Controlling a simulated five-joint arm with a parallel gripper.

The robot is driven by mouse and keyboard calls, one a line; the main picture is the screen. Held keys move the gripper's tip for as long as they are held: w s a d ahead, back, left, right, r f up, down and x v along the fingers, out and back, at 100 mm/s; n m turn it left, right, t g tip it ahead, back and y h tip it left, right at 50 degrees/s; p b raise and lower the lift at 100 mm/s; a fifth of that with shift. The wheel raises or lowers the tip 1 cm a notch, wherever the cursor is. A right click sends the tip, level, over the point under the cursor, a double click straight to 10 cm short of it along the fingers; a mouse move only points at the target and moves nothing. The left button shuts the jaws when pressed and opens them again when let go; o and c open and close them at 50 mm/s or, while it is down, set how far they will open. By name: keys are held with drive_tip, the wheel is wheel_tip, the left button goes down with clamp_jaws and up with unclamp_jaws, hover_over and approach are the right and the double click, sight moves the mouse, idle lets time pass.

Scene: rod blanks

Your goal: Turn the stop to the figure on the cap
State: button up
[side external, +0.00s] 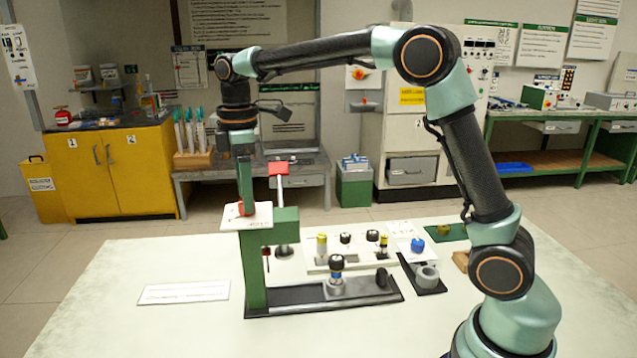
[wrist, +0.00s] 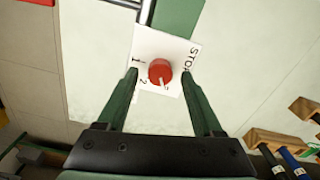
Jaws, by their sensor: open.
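The stop is a red knob (wrist: 159,71) with a pale pointer, on a white plate (wrist: 150,42) marked STOP, 1 and 2. The pointer aims down in the wrist view, right of the 2, near a mark I cannot read. In the side view the red knob (side external: 246,209) sits atop the green press (side external: 256,275). My gripper (wrist: 159,77) is open, pointing down, with one finger on each side of the knob; contact is not clear. A blank with a black cap (side external: 336,261) stands in the holder on the press base; no figure on its cap is legible.
The press's red handle (side external: 279,168) stands right of my gripper. A white tray (side external: 318,269) of several capped blanks lies behind the base. A white card (side external: 184,292) lies left.

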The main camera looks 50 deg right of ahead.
drive_tip(key=shift+f, duration=0.65)
clamp_jaws()
drive_tip(key=shift+m, duration=0.4)
drive_tip(key=m, duration=1.1)
drive_tip(key=shift+r, duration=0.1)
